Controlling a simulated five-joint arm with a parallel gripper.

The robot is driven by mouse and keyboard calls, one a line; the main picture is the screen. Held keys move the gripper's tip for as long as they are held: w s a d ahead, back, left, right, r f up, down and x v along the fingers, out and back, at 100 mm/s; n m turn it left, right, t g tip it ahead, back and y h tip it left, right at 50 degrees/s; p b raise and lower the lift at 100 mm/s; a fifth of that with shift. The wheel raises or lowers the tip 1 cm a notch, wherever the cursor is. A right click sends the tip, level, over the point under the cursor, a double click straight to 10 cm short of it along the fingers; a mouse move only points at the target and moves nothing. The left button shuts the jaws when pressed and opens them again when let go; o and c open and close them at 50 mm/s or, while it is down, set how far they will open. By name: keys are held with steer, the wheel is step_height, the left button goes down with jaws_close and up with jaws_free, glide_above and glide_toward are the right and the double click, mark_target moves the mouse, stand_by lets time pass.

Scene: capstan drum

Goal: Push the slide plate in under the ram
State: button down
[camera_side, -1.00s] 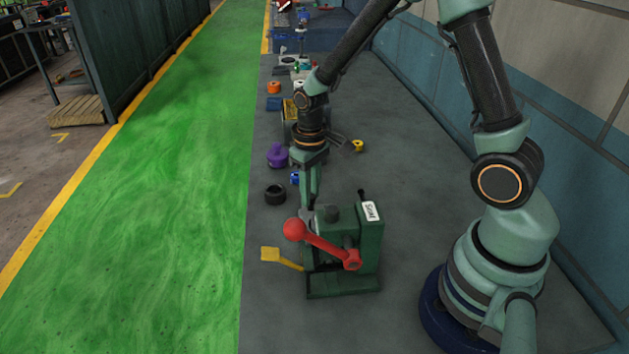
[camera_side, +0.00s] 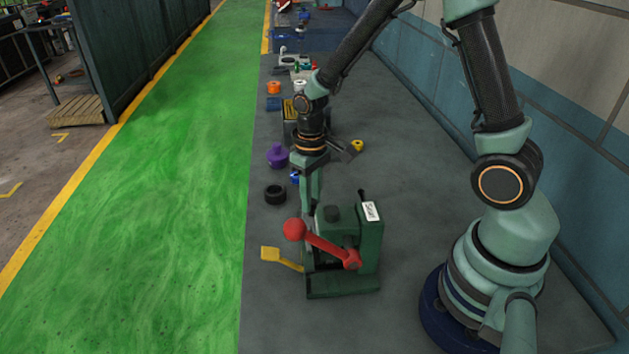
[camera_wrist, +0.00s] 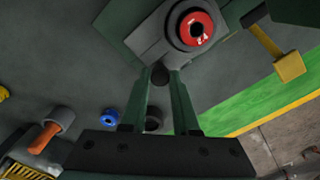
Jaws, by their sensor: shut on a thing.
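The green press (camera_side: 345,245) stands on the bench with its red ball lever (camera_side: 318,242) at the front. My gripper (camera_side: 310,204) reaches down behind its left side, where the press partly hides the fingertips. In the wrist view, my gripper (camera_wrist: 160,82) is shut on a small dark round knob (camera_wrist: 160,74) at the near edge of a lighter grey plate (camera_wrist: 146,38), which looks like the slide plate. The ram cannot be made out clearly.
Bare bench lies to the right; the green floor (camera_side: 170,180) lies left.

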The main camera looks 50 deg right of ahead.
steer(key=s+a, duration=0.5)
steer(key=shift+s+a+r, duration=0.1)
steer(key=shift+s+a, duration=0.05)
steer(key=shift+a, duration=0.1)
steer(key=c, duration=0.7)
jaws_free()
steer(key=shift+o, duration=0.2)
step_height(320, 180, up, 12)
